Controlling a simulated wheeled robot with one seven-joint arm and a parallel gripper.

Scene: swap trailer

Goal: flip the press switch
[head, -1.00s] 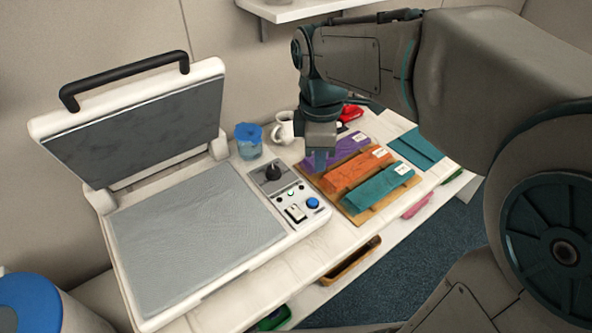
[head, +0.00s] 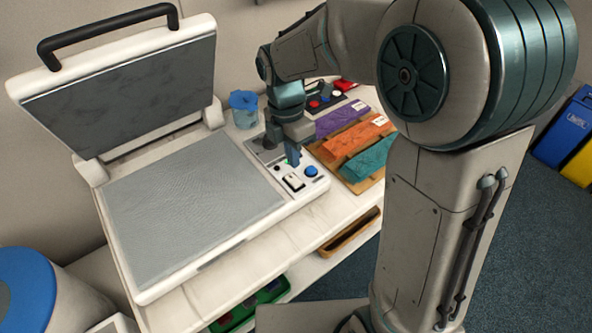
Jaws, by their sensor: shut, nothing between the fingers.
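The press (head: 217,255) is white with its lid (head: 130,85) raised and a grey lower plate (head: 190,195). Its control panel is on the right side. A white rocker switch (head: 293,182) sits on the panel, beside a round blue button (head: 310,171). My gripper (head: 293,161) is shut and empty, pointing down over the panel just behind the switch in the picture. I cannot tell whether its tip touches the panel. The gripper and wrist hide the panel's black knob and some small lights.
A blue-lidded cup (head: 245,110) stands behind the panel. To the right, purple, orange and teal cloth pieces (head: 357,138) lie on a wooden board (head: 352,182). A blue-topped bin (head: 25,285) is at lower left. A green tray (head: 262,300) sits on the lower shelf.

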